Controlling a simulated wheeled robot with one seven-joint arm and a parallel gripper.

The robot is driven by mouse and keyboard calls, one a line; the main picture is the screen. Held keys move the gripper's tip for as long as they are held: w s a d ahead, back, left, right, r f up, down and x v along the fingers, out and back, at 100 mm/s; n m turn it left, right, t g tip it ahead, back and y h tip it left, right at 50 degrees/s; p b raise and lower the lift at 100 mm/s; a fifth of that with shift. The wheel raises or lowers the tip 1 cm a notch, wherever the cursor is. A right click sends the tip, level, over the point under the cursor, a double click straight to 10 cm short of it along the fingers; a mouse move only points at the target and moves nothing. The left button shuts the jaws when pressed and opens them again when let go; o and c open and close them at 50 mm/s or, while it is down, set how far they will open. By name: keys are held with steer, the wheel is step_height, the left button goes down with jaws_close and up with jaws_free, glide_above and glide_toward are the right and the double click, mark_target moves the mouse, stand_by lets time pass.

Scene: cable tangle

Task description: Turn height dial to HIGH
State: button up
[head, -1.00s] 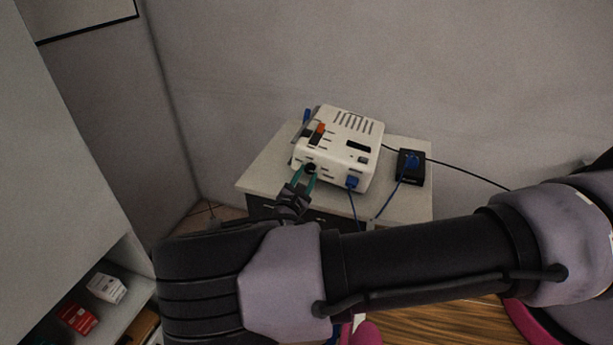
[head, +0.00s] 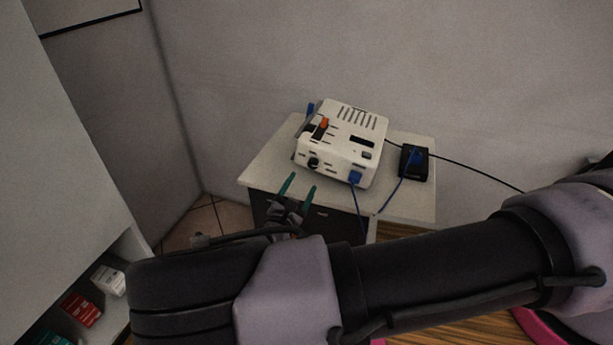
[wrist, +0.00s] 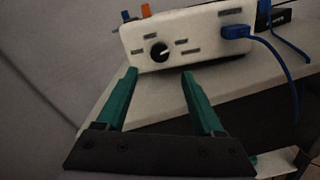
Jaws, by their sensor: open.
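The height dial (wrist: 160,52) is a round black knob with a pale pointer mark, on the front face of a white box-shaped device (head: 346,165). In the wrist view its pointer tilts toward the upper right, and the labels around it are too small to read. The dial also shows in the head view (head: 313,163) at the device's lower left. My gripper (head: 301,183) is open, with two green fingers pointing at the device. In the wrist view the gripper (wrist: 160,75) has its fingers apart, below and to either side of the dial, not touching it, with nothing between them.
The device stands on a small pale-topped cabinet (head: 270,170). A blue plug (wrist: 236,32) with a cable sits right of the dial. An orange switch (head: 323,123) and a blue piece (head: 310,108) are at the device's left. A black adapter (head: 414,164) lies at right.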

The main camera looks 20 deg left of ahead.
steer(key=s, duration=0.4)
steer(key=shift+a, duration=0.15)
steer(key=w+d+r+m+g+h, duration=0.3)
steer(key=w+d+r+m+g, duration=0.2)
steer(key=d+r+m+g, duration=0.3)
steer(key=w+d+r+m+g+h, duration=0.4)
steer(key=w+d+r+m+g, duration=0.1)
steer(key=d+r+m, duration=0.3)
steer(key=d+r+m+g+y, duration=0.5)
steer(key=d+r+m, duration=0.4)
steer(key=d+r, duration=0.55)
steer(key=s+d+r+m+t+y, duration=0.2)
steer(key=s+d+r+m+t, duration=0.1)
steer(key=r, duration=0.5)
steer(key=s+d+r+m+t+y, duration=0.3)
steer(key=s+d+r+m+t, duration=0.1)
steer(key=s+d+r, duration=0.3)
steer(key=d+r+m, duration=0.1)
steer(key=d, duration=0.1)
steer(key=shift+s+d+r+m, duration=0.15)
steer(key=shift+d+r+m, duration=0.15)
steer(key=shift+r+m, duration=0.1)
